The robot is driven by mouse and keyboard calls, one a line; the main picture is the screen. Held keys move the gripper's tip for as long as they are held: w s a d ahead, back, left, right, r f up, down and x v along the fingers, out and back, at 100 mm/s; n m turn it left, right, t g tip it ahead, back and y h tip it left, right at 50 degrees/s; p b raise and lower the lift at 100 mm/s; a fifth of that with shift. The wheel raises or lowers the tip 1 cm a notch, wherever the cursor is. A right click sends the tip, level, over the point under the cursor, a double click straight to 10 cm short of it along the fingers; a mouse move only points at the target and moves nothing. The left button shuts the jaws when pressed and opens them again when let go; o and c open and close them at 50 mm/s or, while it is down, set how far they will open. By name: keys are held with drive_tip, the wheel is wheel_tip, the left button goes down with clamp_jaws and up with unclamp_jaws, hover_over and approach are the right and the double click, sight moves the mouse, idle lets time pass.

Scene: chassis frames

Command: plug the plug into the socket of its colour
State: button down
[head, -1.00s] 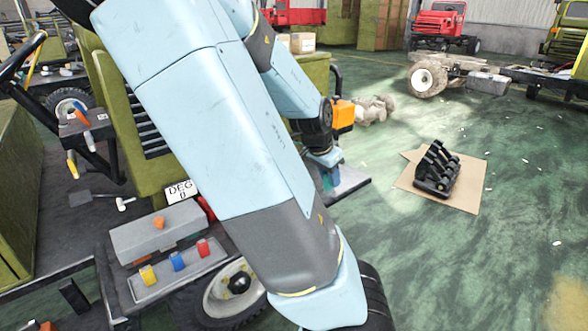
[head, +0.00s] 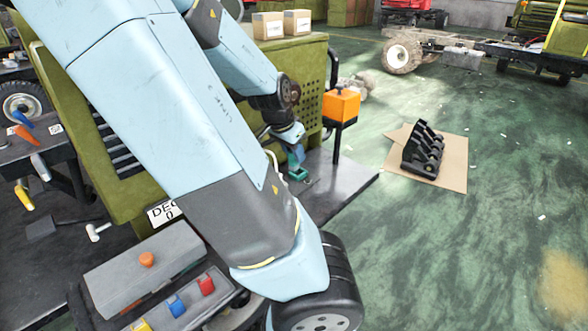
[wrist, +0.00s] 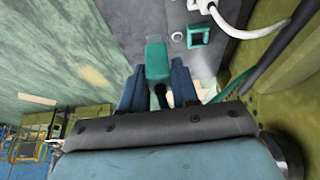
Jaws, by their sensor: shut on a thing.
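My gripper (wrist: 157,82) is shut on a teal plug (wrist: 157,58), which sticks out beyond the blue fingers in the wrist view. A teal square socket (wrist: 198,37) with a dark opening sits on the grey surface to the right of the plug, apart from it in the picture. How high the plug is above the surface is hard to tell. In the head view my gripper (head: 297,150) is small, beyond my large pale blue arm, over the dark plate beside the green cabinet. Teal shows at and below the fingers there, and plug and socket are hard to separate.
A white cable (wrist: 232,28) curves close to the socket. An orange box (head: 341,105) on a post stands right of the gripper, and the green cabinet (head: 313,85) stands behind. Red (head: 206,285) and blue (head: 177,306) blocks lie in a tray at lower left.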

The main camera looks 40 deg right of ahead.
drive_tip(key=w+d+f, duration=0.4)
drive_tip(key=d, duration=0.1)
drive_tip(key=w+d+f, duration=0.4)
drive_tip(key=f, duration=0.1)
drive_tip(key=shift+w+d, duration=0.4)
drive_tip(key=shift+w+d+f, duration=0.1)
drive_tip(key=shift+d+f, duration=0.1)
drive_tip(key=shift+f, duration=0.2)
drive_tip(key=shift+w+f, duration=0.1)
drive_tip(key=shift+f, duration=1.45)
drive_tip(key=c, duration=0.8)
unclamp_jaws()
drive_tip(key=shift+c, duration=0.2)
